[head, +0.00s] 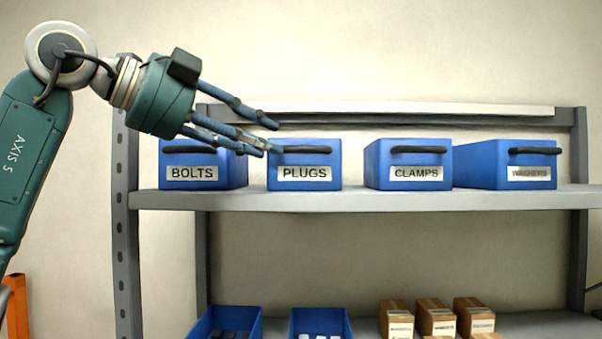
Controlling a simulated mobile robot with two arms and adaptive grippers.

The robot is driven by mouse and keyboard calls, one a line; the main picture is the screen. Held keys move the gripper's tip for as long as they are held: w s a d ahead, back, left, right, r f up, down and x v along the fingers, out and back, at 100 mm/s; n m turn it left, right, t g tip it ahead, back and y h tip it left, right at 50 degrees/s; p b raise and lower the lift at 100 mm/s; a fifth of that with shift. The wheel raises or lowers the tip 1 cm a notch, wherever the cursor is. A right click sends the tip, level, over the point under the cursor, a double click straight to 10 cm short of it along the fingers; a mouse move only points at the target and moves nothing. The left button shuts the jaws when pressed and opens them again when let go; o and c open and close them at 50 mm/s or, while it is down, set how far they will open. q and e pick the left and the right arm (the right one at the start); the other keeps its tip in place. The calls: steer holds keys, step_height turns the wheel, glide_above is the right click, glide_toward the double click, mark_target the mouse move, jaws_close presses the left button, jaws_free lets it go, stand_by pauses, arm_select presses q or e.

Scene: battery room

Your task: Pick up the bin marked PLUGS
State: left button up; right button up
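The blue bin marked PLUGS (305,173) stands upright on the upper shelf, second from the left, with a black handle (307,149) across its front top. My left gripper (271,138) reaches in from the upper left. Its blue fingers are spread apart and empty. The fingertips are at the left end of the PLUGS handle in the picture, in front of the gap beside the BOLTS bin; I cannot tell if they touch the bin. My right gripper is not in view.
The BOLTS bin (195,173) stands left of PLUGS; the CLAMPS bin (408,173) and another blue bin (520,165) stand right. The grey shelf (350,200) has an upright post (124,230) at left. Open blue bins and cardboard boxes (436,317) sit below.

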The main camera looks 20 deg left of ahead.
mark_target(285, 146)
arm_select(q)
steer(key=x, duration=0.3)
steer(key=shift+w+d+p, duration=0.2)
steer(key=shift+d+p, duration=0.05)
steer(key=shift+p, duration=0.05)
steer(key=shift+s+a, duration=0.1)
steer(key=shift+s, duration=0.05)
steer(key=shift+c, duration=0.8)
jaws_close()
steer(key=shift+r, duration=0.2)
